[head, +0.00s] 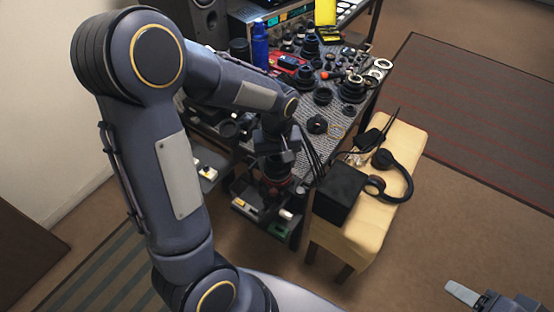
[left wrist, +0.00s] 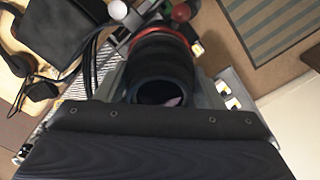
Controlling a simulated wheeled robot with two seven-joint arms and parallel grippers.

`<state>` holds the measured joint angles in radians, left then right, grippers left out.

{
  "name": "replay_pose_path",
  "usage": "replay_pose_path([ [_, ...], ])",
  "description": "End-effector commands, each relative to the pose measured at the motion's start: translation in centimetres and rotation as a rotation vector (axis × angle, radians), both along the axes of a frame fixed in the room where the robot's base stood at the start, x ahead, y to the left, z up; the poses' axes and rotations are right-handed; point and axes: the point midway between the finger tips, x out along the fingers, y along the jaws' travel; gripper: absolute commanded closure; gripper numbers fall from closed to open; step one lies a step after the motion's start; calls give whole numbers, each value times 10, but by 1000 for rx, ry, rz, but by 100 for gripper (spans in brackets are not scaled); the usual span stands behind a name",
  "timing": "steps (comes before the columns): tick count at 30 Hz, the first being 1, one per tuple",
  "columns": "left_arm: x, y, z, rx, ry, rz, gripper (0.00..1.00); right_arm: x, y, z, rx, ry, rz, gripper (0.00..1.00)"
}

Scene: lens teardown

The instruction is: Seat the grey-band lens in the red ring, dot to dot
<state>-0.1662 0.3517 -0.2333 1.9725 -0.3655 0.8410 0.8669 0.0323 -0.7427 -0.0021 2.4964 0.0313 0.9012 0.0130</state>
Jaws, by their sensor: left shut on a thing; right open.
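My left gripper (head: 276,163) is shut on a dark lens barrel (left wrist: 162,68) at the near edge of the workbench. The barrel fills the middle of the left wrist view, its round glass end facing the camera. A red ring (left wrist: 155,33) shows around the barrel's far end; a reddish patch also shows below the gripper in the head view. I cannot tell whether the lens sits in the ring or is just above it. No grey band or dots can be made out. My right gripper (head: 470,296) is open and empty at the lower right, far from the bench.
The bench (head: 290,140) holds many dark lens parts and rings, a blue bottle (head: 260,45) and a red device (head: 289,62). A cream stool (head: 372,205) with headphones (head: 395,175) and a black box (head: 340,192) stands close right of the left gripper. Dark cables run between.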

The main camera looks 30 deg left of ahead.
Motion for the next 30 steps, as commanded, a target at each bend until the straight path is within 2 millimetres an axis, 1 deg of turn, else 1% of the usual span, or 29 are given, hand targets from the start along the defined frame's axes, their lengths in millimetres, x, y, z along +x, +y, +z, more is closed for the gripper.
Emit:
replay_pose_path([
  [9, 0, 0, -1, 0, -1, 0, 70, 0, 0, -1, 0, 0, 0, 44],
  [10, 0, 0, -1, 0, -1, 0, 36, 0, 0, -1, 0, 0, 0, 44],
  [15, 0, 0, -1, 0, 0, 0, 13, 0, 0, -1, 0, 0, 0, 44],
  [24, 0, 0, 0, 0, 0, 0, 13, 0, 0, -1, 0, 0, 0, 44],
  [26, 1, 0, 5, 0, -3, 0, 13, 0, 0, -1, 0, 0, 0, 44],
  [30, 1, 0, 26, -1, -6, 0, 13, 0, 0, -1, 0, 0, 0, 44],
])
